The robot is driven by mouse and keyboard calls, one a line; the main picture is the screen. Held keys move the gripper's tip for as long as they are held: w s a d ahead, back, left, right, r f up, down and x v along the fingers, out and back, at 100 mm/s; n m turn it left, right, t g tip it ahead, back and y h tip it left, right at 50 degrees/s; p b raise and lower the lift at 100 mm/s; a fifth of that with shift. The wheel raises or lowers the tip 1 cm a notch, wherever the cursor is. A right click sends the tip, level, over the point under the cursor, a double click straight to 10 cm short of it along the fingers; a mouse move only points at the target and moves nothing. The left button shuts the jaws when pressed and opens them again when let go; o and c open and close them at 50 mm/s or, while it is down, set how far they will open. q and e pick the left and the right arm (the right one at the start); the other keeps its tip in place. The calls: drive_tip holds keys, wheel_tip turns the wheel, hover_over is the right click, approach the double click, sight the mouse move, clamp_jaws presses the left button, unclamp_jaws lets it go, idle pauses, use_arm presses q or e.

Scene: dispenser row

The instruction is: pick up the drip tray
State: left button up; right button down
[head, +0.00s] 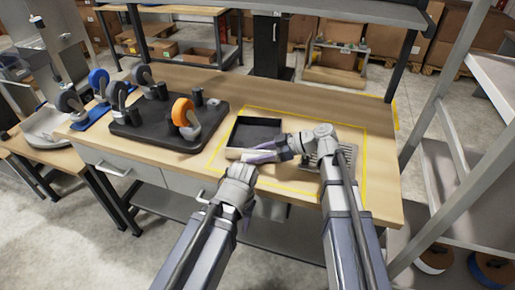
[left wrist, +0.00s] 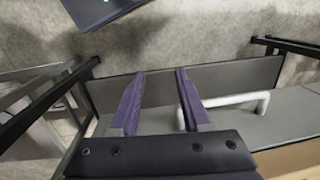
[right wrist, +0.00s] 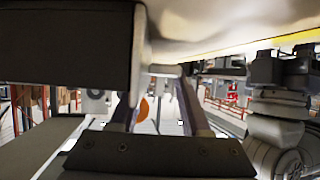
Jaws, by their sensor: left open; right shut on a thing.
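The drip tray (head: 256,122), a shallow dark open box, is on the wooden table inside the yellow outline. A pale bar (head: 233,153) runs along its near side. My right gripper (head: 250,156) comes in from the right and is shut at this near side; the exact contact is partly hidden. In the right wrist view a dark wall (right wrist: 70,60) fills the upper left beside the fingers, with a small pale piece between them. My left gripper (left wrist: 158,75) is open and empty by the table's front; the head view shows its body below the tray.
A grey ribbed grate (head: 343,160) lies right of the tray, partly under my right arm. A black base (head: 155,132) with several upright parts and an orange wheel (head: 184,113) stands to the left. A drawer handle (left wrist: 235,99) is near my left gripper. The table's far right is clear.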

drive_tip(key=shift+r, duration=0.15)
wheel_tip(320, 180, up, 10)
drive_tip(key=p, duration=1)
drive_tip(key=shift+f, duration=0.2)
